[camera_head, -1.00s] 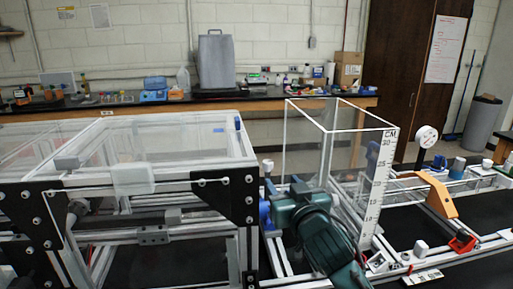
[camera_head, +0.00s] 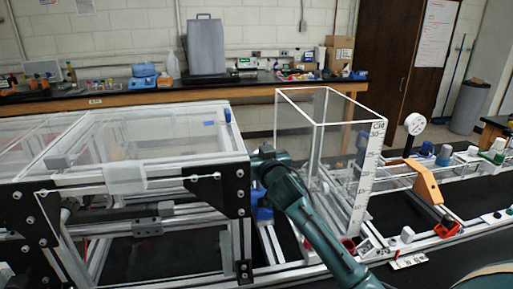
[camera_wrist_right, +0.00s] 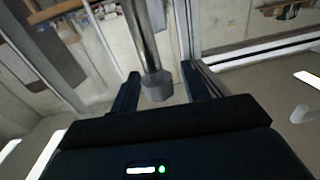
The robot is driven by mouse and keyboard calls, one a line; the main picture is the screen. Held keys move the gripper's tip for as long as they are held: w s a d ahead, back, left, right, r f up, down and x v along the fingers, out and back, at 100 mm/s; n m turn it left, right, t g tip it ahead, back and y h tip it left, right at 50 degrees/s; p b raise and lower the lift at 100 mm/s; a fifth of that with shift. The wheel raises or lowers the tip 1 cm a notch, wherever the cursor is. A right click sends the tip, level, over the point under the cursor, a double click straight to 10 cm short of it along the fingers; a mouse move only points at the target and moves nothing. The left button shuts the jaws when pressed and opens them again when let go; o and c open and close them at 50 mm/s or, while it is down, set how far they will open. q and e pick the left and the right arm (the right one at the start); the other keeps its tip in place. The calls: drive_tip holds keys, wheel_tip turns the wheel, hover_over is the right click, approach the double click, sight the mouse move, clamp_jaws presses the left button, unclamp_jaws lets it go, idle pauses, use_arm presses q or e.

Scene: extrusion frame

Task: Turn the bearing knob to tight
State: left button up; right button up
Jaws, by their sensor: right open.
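A grey faceted knob (camera_wrist_right: 157,88) on the end of a shiny metal rod lies between the two fingers of my right gripper (camera_wrist_right: 163,82) in the right wrist view. It looks like the bearing knob; no tight mark shows. The fingers stand apart on either side of it, and I cannot tell whether either touches it. In the head view my right arm reaches up from the lower right to the black corner plate (camera_head: 216,192) of the extrusion frame. The arm's own links hide the fingers and knob there. My left gripper is not in view.
A clear tank with a white centimetre scale (camera_head: 367,180) stands just right of my arm. An orange bracket (camera_head: 427,183) and a white round dial (camera_head: 415,124) sit on the rails farther right. A wooden bench (camera_head: 190,96) with equipment runs along the back wall.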

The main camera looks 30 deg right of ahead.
drive_tip(key=shift+w, duration=0.25)
drive_tip(key=shift+c, duration=0.5)
